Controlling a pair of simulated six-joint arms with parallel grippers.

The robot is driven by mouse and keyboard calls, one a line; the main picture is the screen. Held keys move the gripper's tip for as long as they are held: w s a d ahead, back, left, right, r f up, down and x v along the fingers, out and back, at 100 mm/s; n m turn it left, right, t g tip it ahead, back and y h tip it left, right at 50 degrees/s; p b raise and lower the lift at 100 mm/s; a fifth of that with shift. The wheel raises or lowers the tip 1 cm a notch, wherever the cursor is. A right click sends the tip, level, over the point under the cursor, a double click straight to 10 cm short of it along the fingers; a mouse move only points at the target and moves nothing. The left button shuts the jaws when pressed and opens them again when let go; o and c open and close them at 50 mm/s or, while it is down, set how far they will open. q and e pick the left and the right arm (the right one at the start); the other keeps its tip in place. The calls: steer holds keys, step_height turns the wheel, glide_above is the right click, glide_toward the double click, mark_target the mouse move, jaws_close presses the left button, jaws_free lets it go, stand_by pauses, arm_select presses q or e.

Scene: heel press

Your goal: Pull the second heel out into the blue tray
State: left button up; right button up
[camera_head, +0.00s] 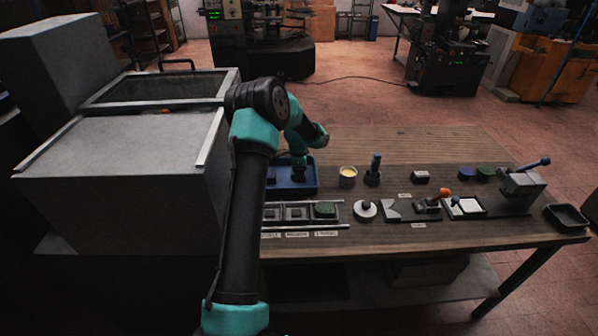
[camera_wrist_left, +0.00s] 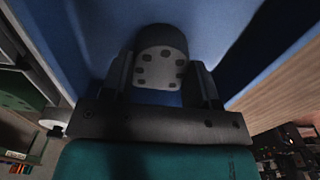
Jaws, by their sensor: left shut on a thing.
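The blue tray (camera_head: 310,183) lies on the wooden bench beside the grey machine; its blue surface also fills the left wrist view (camera_wrist_left: 85,35). My left gripper (camera_head: 299,178) reaches down into the tray area. In the left wrist view it is shut on a heel (camera_wrist_left: 160,69), a grey piece with several dark spots on its face and a dark rounded end. The heel is between both fingers, over the blue surface; I cannot tell whether it touches the tray. In the head view the heel is not clearly visible. My right gripper is not in view.
A rail fixture (camera_head: 297,214) with a green block (camera_head: 325,209) lies in front of the tray. A yellow-filled tin (camera_head: 348,174) and a dark upright tool (camera_head: 374,170) stand to its right. An orange-knobbed device (camera_head: 430,203) and a black tray (camera_head: 567,216) are farther right. The large grey machine (camera_head: 120,160) borders the left.

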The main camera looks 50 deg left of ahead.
arm_select(q)
steer(key=o, duration=1.2)
steer(key=shift+o, duration=0.2)
steer(key=shift+r, duration=0.15)
steer(key=shift+r, duration=3.4)
